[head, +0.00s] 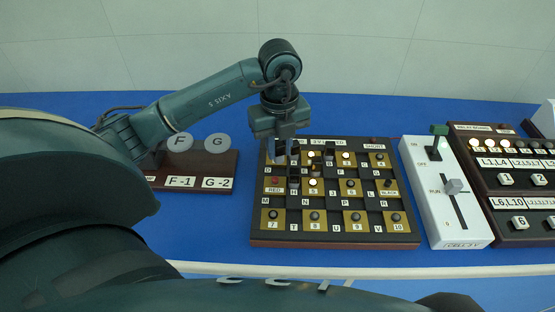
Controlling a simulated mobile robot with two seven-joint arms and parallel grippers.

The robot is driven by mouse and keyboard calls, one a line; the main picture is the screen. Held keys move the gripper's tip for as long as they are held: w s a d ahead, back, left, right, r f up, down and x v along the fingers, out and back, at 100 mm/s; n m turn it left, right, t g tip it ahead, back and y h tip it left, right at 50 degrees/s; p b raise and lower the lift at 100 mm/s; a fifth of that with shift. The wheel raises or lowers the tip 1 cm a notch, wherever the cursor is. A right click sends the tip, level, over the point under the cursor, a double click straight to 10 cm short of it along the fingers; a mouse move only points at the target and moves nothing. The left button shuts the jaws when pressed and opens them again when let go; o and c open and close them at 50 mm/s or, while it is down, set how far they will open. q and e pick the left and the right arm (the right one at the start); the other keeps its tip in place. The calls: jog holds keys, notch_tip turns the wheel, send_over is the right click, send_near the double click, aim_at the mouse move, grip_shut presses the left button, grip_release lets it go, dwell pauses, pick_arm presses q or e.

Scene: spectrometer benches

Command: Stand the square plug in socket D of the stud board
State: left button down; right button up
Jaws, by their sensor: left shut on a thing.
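The stud board (335,239) is a dark wooden board with gold squares, black squares, small letter labels and round studs. It lies on the blue bench in the middle of the head view. My left gripper (281,152) points down over the board's back left part. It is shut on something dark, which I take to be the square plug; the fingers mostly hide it. Socket D is near the gripper, and its opening cannot be made out. I cannot tell whether the held thing touches the board. My right gripper is not in view.
A wooden stand with discs F and G (217,167) is left of the board. A white switch box (462,228) with a lever and slider stands close on the right. Dark relay panels (520,211) are farther right. Blue bench shows in front of the stand.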

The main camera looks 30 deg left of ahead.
aim_at(278, 161)
pick_arm(q)
notch_tip(278, 161, down, 4)
jog(key=shift+f, duration=0.25)
jog(key=shift+f, duration=0.2)
jog(key=c, duration=1.3)
grip_release()
jog(key=shift+o, duration=0.2)
